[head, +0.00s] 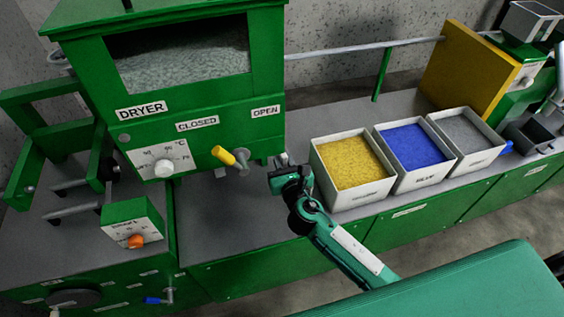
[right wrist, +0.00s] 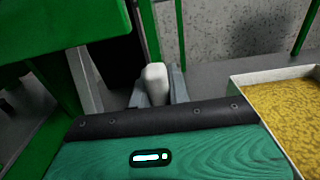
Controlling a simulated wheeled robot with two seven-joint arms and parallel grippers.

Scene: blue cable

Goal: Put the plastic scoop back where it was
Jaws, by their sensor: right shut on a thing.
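My right gripper (head: 283,164) is beside the dryer's front right corner, just left of the yellow bin. In the right wrist view the gripper (right wrist: 155,92) is shut on a pale, rounded handle-like piece (right wrist: 154,80), which looks like the plastic scoop's handle. The rest of the scoop is hidden, and I cannot make out its bowl in the head view. My left gripper is not in view.
The green dryer (head: 190,100) with its yellow-handled valve (head: 225,156) stands close on the left. Open bins of yellow (head: 322,165), blue (head: 376,150) and grey (head: 430,133) granules stand to the right. Grey counter (head: 215,215) is clear below the dryer.

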